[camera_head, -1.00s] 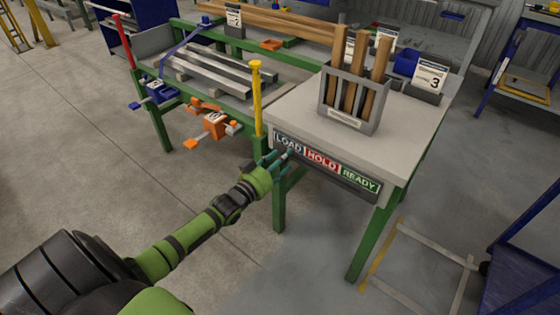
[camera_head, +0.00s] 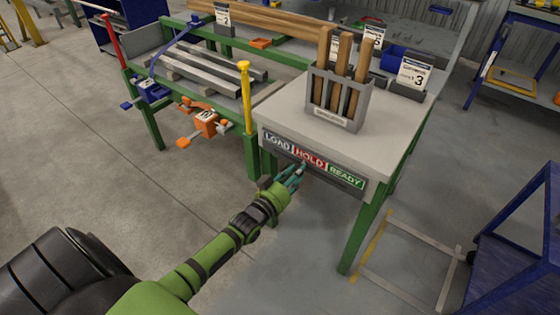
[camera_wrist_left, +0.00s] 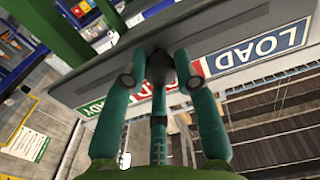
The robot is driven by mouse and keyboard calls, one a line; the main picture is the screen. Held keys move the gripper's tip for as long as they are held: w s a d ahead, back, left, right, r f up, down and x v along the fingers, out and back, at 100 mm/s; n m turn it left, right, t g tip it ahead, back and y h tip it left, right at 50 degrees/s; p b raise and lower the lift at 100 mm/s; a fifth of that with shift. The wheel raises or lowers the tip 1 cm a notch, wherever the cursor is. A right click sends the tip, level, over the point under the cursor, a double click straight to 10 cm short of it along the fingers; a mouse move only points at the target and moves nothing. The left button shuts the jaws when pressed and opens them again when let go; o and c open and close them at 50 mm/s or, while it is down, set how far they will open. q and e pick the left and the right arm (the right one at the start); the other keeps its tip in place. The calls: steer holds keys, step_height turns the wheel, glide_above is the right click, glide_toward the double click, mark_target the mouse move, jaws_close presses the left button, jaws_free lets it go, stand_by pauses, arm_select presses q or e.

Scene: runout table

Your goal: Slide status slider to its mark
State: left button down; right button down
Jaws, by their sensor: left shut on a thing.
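My left gripper (camera_head: 297,168) is at the board's lower edge, just below the HOLD label. In the left wrist view its teal fingers (camera_wrist_left: 160,72) are shut around a dark knob (camera_wrist_left: 159,66), the status slider. The fingers hide most of the slider. My right gripper is not in view.
A grey holder (camera_head: 340,115) with wooden pieces stands on the table. A yellow post (camera_head: 246,95) and an orange clamp (camera_head: 206,122) are to the left. A blue cart (camera_head: 520,250) stands at the right. The floor in front of the board is clear.

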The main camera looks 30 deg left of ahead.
mark_target(344, 185)
arm_select(q)
steer(key=d, duration=0.4)
steer(key=d+p, duration=0.1)
steer(key=d, duration=0.2)
steer(key=d+r, duration=0.1)
steer(key=d, duration=0.3)
steer(key=shift+s+d, duration=0.3)
steer(key=shift+d+p, duration=0.3)
steer(key=shift+d, duration=0.35)
steer(key=c, duration=0.9)
jaws_free()
steer(key=shift+d, duration=0.1)
steer(key=shift+c, duration=0.2)
steer(key=shift+s+f, duration=0.15)
